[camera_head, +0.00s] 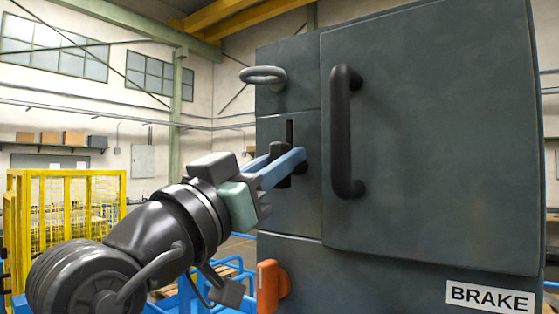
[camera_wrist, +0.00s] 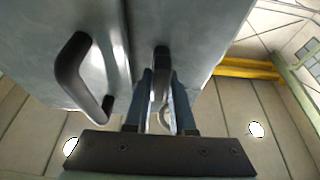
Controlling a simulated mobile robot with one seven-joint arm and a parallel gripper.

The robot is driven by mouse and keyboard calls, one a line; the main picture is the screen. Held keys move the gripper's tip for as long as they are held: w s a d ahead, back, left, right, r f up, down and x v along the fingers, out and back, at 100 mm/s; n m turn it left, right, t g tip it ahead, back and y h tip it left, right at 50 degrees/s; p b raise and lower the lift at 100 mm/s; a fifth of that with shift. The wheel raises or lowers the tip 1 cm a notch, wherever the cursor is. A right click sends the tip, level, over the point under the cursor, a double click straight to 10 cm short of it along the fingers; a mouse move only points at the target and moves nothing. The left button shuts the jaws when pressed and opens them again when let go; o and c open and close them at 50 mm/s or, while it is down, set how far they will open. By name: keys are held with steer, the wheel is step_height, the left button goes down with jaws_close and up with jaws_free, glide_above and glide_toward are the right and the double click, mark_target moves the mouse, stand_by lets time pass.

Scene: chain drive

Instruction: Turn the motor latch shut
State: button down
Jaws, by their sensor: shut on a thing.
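The black latch (camera_head: 289,131) is on the left part of the dark grey cabinet face, left of the large door. Its visible upper end stands upright in the head view. My gripper (camera_head: 284,165) reaches it from the lower left, with its blue fingers shut on the latch. The fingers hide the latch's middle. In the wrist view the dark latch (camera_wrist: 161,58) runs between the two fingers of my gripper (camera_wrist: 162,88). No label on this latch is readable.
The cabinet door has a long black handle (camera_head: 345,130) right of my gripper. A pale ring (camera_head: 263,76) sticks out above, and an orange handle (camera_head: 270,285) sits below. A BRAKE label (camera_head: 490,298) is at the lower right. A yellow fence (camera_head: 65,205) stands at the left.

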steer(key=shift+f+m+b, duration=0.1)
steer(key=shift+m+b, duration=0.2)
steer(key=m+h+b, duration=0.1)
steer(key=m+g+b, duration=0.1)
steer(key=m+b, duration=0.1)
steer(key=shift+d+f+m+g+h, duration=0.1)
steer(key=shift+f+m+g+h, duration=0.05)
steer(key=shift+m+g+h, duration=0.2)
steer(key=m+g+h, duration=0.1)
steer(key=m, duration=0.2)
steer(key=m+g+b, duration=0.1)
steer(key=m, duration=0.2)
steer(key=shift+d+g+h, duration=0.1)
steer(key=shift+g+h, duration=0.25)
steer(key=m+g, duration=0.1)
steer(key=m, duration=0.3)
steer(key=m+g+p, duration=0.1)
steer(key=m+g, duration=0.1)
steer(key=m, duration=0.2)
steer(key=shift+s+p, duration=0.15)
steer(key=shift+p, duration=0.15)
steer(key=shift+m+g+y+p, duration=0.65)
steer(key=shift+m+p, duration=0.25)
steer(key=shift+m, duration=1.15)
steer(key=shift+f, duration=0.1)
steer(key=c, duration=0.8)
jaws_free()
steer(key=shift+o, duration=0.2)
